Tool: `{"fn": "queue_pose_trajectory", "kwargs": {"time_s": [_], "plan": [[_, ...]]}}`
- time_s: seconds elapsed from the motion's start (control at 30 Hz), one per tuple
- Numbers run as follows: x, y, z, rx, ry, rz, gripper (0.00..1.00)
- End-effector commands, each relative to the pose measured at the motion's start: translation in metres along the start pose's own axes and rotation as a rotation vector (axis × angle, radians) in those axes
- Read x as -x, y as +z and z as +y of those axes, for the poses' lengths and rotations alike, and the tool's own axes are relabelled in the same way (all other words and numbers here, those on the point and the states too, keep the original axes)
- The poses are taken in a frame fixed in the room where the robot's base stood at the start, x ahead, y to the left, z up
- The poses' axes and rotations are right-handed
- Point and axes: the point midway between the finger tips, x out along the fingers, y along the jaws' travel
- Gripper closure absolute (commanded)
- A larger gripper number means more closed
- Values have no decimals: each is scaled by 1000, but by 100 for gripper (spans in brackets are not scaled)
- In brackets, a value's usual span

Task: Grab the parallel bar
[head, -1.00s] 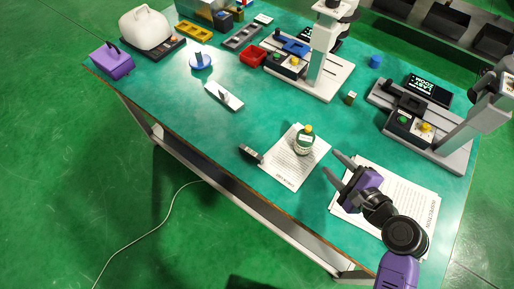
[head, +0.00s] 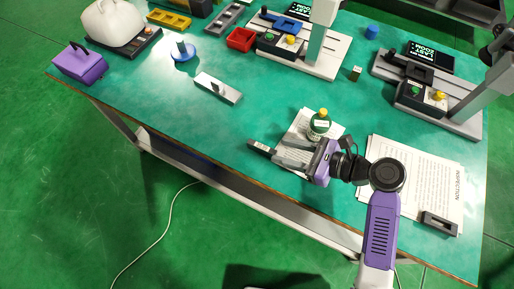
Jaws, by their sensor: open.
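A small dark bar (head: 259,146), which looks like the parallel bar, lies near the table's front edge, by the left edge of a white sheet (head: 300,123). My gripper (head: 277,149), purple with grey fingers, is open and points left over that sheet. Its fingertips are close to the right end of the bar. I cannot tell whether the fingers touch the bar or are still above it. Nothing shows held between them.
An inspection sheet (head: 410,180) with a dark slotted block (head: 440,223) lies to the right. A pale metal plate (head: 218,88) lies further left.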

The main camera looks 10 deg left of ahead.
Motion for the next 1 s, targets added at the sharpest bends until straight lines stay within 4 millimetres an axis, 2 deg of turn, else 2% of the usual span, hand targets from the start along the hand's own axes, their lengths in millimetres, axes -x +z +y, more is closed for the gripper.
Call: {"fn": "queue_pose_trajectory", "kwargs": {"time_s": [0.1, 0.33, 0.63, 0.9, 1.0], "plan": [[-5, -11, 0, -5, 3, -1, 58], [-13, -14, 1, -5, 5, -2, 58], [-43, -14, 0, -4, 5, -1, 58], [-79, -15, 0, -4, 5, -1, 58], [-84, -15, -1, -4, 3, -1, 58]]}}
